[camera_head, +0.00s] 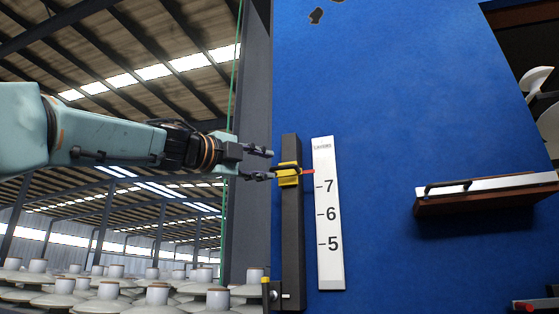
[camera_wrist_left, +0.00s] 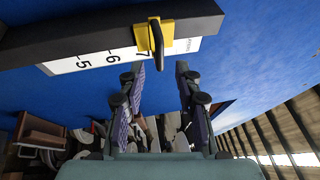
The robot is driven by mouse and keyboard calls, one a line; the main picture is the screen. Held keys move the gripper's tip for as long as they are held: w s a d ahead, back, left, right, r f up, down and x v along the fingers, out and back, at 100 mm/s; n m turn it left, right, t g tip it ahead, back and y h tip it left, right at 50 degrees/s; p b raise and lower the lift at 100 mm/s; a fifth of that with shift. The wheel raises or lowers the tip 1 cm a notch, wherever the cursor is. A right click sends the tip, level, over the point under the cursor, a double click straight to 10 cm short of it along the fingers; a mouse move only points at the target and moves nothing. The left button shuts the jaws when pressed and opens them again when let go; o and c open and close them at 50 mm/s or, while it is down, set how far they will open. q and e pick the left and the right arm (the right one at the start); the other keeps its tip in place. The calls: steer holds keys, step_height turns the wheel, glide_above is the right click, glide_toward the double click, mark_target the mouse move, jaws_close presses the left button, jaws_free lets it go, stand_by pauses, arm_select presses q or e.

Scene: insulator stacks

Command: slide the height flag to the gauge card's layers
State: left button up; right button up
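The height flag is a yellow slider (camera_head: 288,174) with a dark handle and a red pointer (camera_head: 308,172), on a dark upright rail (camera_head: 291,230). The pointer lies a little above the 7 mark on the white scale (camera_head: 329,265), which reads 7, 6, 5 downward. My left gripper (camera_head: 258,163) is just left of the slider, fingers apart. In the left wrist view the gripper (camera_wrist_left: 156,72) is open and empty, and the yellow slider (camera_wrist_left: 167,33) with its handle lies ahead of the gap, apart from the fingers. I cannot identify a gauge card for certain. My right gripper is not in view.
A blue panel (camera_head: 400,100) stands behind the rail. A wooden shelf with a white top (camera_head: 490,186) juts out at right. White insulator stacks (camera_head: 157,295) stand at lower left. A dark post (camera_head: 250,90) rises beside the rail.

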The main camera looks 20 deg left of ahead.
mark_target(279, 168)
arm_select(q)
steer(key=p+x, duration=0.4)
steer(key=x, duration=0.2)
steer(key=shift+w+d+p, duration=0.1)
steer(key=shift+w+p, duration=0.15)
steer(key=shift+p, duration=0.05)
steer(key=shift+s, duration=0.25)
steer(key=shift+c, duration=0.3)
steer(key=shift+w, duration=0.2)
jaws_close()
